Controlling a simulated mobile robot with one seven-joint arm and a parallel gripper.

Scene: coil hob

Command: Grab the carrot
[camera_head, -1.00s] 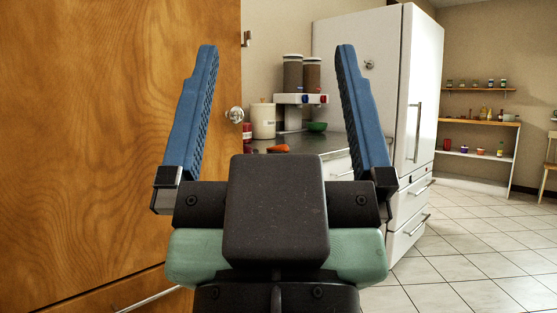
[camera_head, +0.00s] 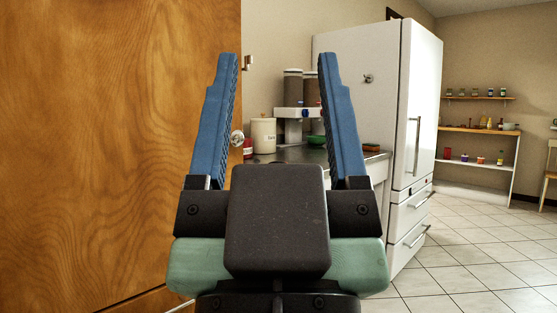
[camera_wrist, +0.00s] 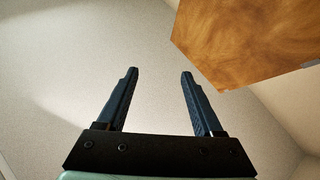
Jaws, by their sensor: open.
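I cannot make out the carrot in either current view. My gripper (camera_head: 278,56) is open and empty in the head view, its two blue fingers pointing up. Through the gap between them I see part of the counter (camera_head: 290,155), which stands beyond my gripper. My gripper's body and fingers hide part of this counter. In the wrist view my gripper (camera_wrist: 160,73) has nothing between its fingers, only pale wall or ceiling behind.
A large wooden door or panel (camera_head: 100,140) stands close on the left. On the counter are a white canister (camera_head: 263,135), a dispenser (camera_head: 294,112) and a green bowl (camera_head: 316,140). A white fridge (camera_head: 385,110) stands to the right. Tiled floor (camera_head: 470,250) is clear at right.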

